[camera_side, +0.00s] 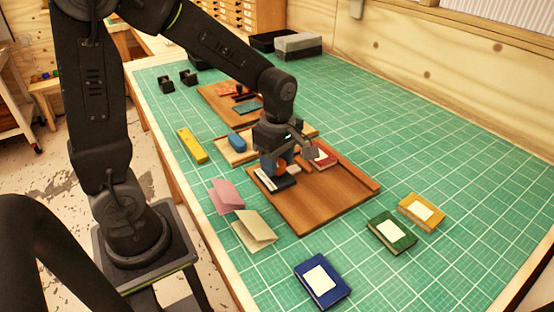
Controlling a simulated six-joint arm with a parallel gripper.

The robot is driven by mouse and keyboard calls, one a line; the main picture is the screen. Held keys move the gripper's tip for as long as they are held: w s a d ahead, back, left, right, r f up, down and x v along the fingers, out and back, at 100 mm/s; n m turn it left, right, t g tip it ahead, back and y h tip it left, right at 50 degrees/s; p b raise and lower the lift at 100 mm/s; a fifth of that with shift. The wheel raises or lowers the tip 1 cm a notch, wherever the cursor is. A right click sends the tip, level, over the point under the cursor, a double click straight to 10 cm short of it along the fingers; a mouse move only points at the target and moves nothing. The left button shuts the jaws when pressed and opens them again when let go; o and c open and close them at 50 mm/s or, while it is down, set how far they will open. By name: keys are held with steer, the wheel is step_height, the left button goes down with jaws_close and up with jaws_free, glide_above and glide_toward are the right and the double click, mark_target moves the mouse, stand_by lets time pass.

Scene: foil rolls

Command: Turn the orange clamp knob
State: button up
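One grey finger shows on the right, apart from the orange part. The other finger is hard to make out, so I cannot tell the opening or whether it touches the knob.
A dark-and-white block (273,181) and a red book (323,158) lie on the board close to the gripper. Blue (322,282), green (392,233) and yellow (422,212) books lie at right front. Folded pink (227,196) and cream (254,232) cards lie left. The right side of the green mat is clear.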

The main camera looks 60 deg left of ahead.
steer(key=c, duration=0.5)
steer(key=shift+m, duration=0.4)
steer(key=m, duration=1)
steer(key=shift+w+d, duration=0.1)
steer(key=m, duration=0.6)
steer(key=shift+m, duration=0.4)
steer(key=m, duration=0.6)
steer(key=shift+m, duration=0.3)
steer(key=o, duration=0.9)
steer(key=shift+t, duration=0.3)
